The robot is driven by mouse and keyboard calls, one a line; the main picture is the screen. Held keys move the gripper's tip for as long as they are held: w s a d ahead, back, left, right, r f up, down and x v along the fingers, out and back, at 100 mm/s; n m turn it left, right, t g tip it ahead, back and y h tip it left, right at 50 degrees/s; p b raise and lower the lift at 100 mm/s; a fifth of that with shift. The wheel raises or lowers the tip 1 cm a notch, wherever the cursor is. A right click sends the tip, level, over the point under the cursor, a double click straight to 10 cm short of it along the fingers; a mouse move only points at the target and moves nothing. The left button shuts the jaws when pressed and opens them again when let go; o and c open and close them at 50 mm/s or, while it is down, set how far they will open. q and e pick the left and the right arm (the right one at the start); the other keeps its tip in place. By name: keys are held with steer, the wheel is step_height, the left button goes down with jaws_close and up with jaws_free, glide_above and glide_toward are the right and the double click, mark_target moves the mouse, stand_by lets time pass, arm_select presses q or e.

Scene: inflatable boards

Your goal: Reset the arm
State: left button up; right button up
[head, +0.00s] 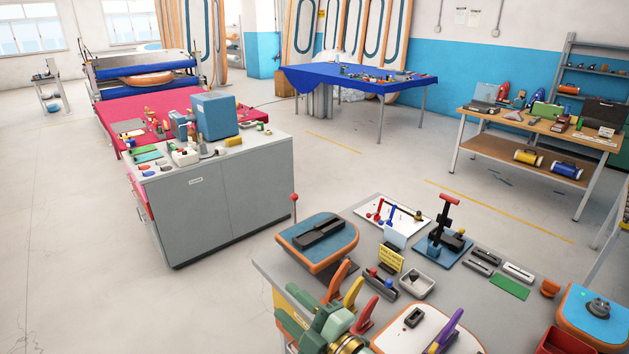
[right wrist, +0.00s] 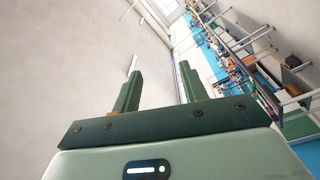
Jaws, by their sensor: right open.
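My right gripper (head: 308,318) shows as green parts at the bottom of the head view, over the near left edge of the grey workbench (head: 290,266). In the right wrist view my right gripper (right wrist: 158,82) has its two dark green fingers well apart, with nothing between them. Behind the fingers that view shows a tilted room with pale floor or wall and distant tables. My left gripper is in neither view.
Close to the gripper are orange, yellow and red upright handles (head: 352,292). A blue-topped padded board (head: 290,236), a black toggle press with a red handle (head: 447,212) and a white board (head: 398,335) are on the bench. Open floor (head: 90,250) lies left.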

steer(key=s+d+f+m+t+h, duration=0.1)
steer(key=s+d+f+m+h, duration=0.1)
steer(key=d+m+h, duration=0.65)
steer(key=s+d+f+m+h, duration=0.2)
steer(key=d+m+h, duration=0.3)
steer(key=d, duration=0.7)
steer(key=s+d+f+m+g+h, duration=0.1)
steer(key=s+d+f+g+h, duration=0.15)
steer(key=s+d, duration=0.4)
steer(key=s+d+f+g+h, duration=0.2)
steer(key=s+d+g, duration=0.2)
steer(key=s+d, duration=0.3)
steer(key=s+a+f+g+y+b, duration=0.1)
steer(key=s+a+f+b, duration=0.15)
steer(key=f, duration=1.05)
steer(key=s+a+f+g+y+b, duration=0.15)
steer(key=f+b, duration=0.25)
steer(key=f, duration=0.8)
steer(key=s+a+f+g+y+b, duration=0.1)
steer(key=s+f+b, duration=0.2)
steer(key=f, duration=1)
steer(key=s+f+m+g+b, duration=0.3)
steer(key=s+f+b, duration=0.3)
steer(key=s+f, duration=1.3)
step_height(320, 180, down, 2)
steer(key=shift+f+m+y+b, duration=0.15)
steer(key=shift+m+y+b, duration=0.2)
steer(key=shift+y+b, duration=0.1)
steer(key=shift+d, duration=0.1)
